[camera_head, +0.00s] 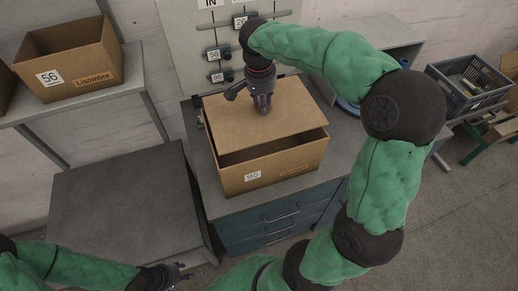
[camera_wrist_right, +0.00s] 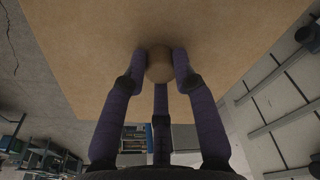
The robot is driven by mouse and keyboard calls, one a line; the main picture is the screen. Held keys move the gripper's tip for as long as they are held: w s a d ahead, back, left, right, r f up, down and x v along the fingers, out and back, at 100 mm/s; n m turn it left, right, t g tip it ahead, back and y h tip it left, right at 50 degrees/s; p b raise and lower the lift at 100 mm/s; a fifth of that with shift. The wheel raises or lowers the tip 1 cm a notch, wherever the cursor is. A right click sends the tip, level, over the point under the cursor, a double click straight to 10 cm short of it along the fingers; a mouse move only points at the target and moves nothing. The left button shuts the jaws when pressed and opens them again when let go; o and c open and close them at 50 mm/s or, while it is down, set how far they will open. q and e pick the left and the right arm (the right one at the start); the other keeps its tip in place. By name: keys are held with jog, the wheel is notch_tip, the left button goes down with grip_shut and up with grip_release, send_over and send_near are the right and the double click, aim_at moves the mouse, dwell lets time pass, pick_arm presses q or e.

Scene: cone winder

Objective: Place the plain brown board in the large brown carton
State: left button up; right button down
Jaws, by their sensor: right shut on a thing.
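The plain brown board (camera_head: 245,117) lies over the opening of the large brown carton (camera_head: 283,173) in the head view, covering its back part. A dark gap shows between the board and the carton's front wall. Whether the board touches the carton's walls I cannot tell. My right gripper (camera_head: 262,106) points down at the board. In the right wrist view its fingers (camera_wrist_right: 160,68) are shut on a round brown knob (camera_wrist_right: 160,64) on the board (camera_wrist_right: 220,35). My left gripper (camera_head: 180,272) is low at the left, away from the carton, open and empty.
The carton stands on a grey worktop (camera_head: 343,140) above blue drawers (camera_head: 285,222). An empty grey table (camera_head: 125,200) is to the left. Another carton marked 56 (camera_head: 88,62) sits on a shelf. A panel with numbered tags (camera_head: 185,40) rises behind. A grey crate (camera_head: 465,85) is at right.

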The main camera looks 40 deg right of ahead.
notch_tip(320, 180, down, 19)
jog(key=b, duration=0.4)
jog(key=shift+f+b, duration=0.85)
jog(key=shift+f, duration=1.85)
jog(key=shift+f, duration=0.1)
jog(key=c, duration=1)
grip_release()
jog(key=r+p, duration=0.1)
jog(key=r, duration=0.3)
jog(key=a+r+p, duration=0.1)
jog(key=r, duration=0.3)
jog(key=r+p, duration=0.1)
jog(key=r, duration=0.3)
jog(key=shift+s+a, duration=0.25)
jog(key=shift+s, duration=0.1)
